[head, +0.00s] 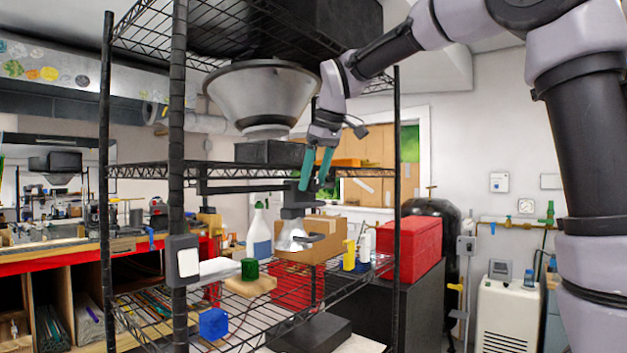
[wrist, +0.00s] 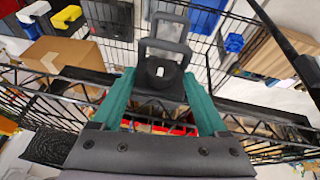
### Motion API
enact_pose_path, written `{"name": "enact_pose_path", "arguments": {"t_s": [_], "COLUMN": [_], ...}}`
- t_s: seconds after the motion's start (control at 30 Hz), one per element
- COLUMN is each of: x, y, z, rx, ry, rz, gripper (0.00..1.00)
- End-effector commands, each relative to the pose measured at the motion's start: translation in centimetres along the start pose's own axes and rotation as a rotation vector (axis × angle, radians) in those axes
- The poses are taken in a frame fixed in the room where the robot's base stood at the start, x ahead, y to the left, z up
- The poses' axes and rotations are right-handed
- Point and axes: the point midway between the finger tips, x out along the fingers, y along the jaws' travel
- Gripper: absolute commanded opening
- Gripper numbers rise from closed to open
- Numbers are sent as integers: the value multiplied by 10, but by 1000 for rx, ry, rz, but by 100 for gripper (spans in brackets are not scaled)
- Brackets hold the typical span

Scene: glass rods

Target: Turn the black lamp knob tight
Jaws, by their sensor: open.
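The black lamp knob (wrist: 163,73) is a dark round shape with a small white mark. In the wrist view it shows between the two teal fingertips of my gripper (wrist: 159,80), with a gap on each side. In the head view my gripper (head: 314,184) points down, fingers apart and empty, at the end of the black lamp arm (head: 245,187). The lamp head (head: 291,236), with a pale lower part, hangs below the fingertips. The knob is hard to make out in the head view. How deep the fingers sit around it is unclear.
The wire rack's post (head: 177,180) and middle shelf stand close by. A large grey funnel-shaped piece (head: 262,95) sits left of my wrist. Below are a cardboard box (head: 311,251), a white bottle (head: 259,232), and a blue block (head: 214,323). A red case (head: 420,247) stands right.

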Motion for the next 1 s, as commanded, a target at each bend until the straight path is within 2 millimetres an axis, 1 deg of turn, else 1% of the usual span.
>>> {"name": "enact_pose_path", "arguments": {"t_s": [0.1,0.37,0.4,0.47,0.5,0.57,0.83,1.0], "x": [6,6,6,6,6,6,6,6], "y": [0,0,0,0,0,0,1,3], "z": [0,0,0,0,0,0,0,0], "rx": [-1,0,0,0,0,0,11,37], "ry": [0,1,1,1,1,1,2,5], "rz": [1,1,1,1,1,1,-17,-76], "gripper": [76,76,61,38,23,0,0,0]}}
